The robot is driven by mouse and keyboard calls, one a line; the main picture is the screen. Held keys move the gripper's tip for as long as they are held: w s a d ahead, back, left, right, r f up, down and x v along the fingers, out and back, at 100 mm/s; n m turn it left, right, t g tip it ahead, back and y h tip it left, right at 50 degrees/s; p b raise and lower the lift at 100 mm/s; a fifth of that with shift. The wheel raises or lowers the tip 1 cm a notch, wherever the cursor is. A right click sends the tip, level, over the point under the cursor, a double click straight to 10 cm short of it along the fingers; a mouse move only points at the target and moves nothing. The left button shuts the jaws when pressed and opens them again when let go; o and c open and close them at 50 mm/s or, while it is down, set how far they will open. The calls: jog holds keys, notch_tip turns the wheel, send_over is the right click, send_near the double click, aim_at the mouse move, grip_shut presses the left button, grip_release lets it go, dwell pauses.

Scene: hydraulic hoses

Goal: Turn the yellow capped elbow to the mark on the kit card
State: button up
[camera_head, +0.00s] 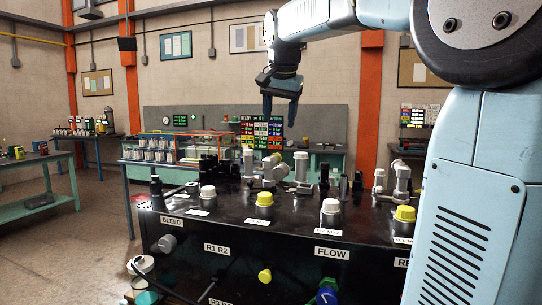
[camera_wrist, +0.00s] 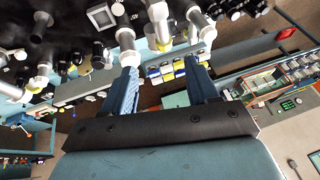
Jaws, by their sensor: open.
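My gripper (camera_head: 280,112) hangs fingers down above the back of the black hose block (camera_head: 185,222). In the wrist view my gripper (camera_wrist: 163,68) is open, with nothing held between its fingers. Two yellow-capped fittings stand on the block top, one left of centre (camera_head: 264,199) and one at right (camera_head: 405,214); both are apart from my gripper. Grey-white elbow pipes (camera_head: 301,168) stand further back. I cannot tell which piece is the yellow capped elbow. No kit card with a readable mark is clear. Pale pipe fittings (camera_wrist: 158,12) show beyond the fingertips in the wrist view.
White-capped fittings (camera_head: 331,206) and several black posts also stand on the block. A yellow knob (camera_head: 265,275) is on its front face. A coloured label board (camera_head: 262,131) stands behind. A green bench (camera_head: 40,210) is at left, with open floor between.

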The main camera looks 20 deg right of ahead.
aim_at(274, 155)
jog(key=x, duration=1.3)
jog(key=shift+s+a, duration=0.1)
jog(key=shift+a, duration=0.2)
jog(key=shift+c, duration=0.2)
grip_shut()
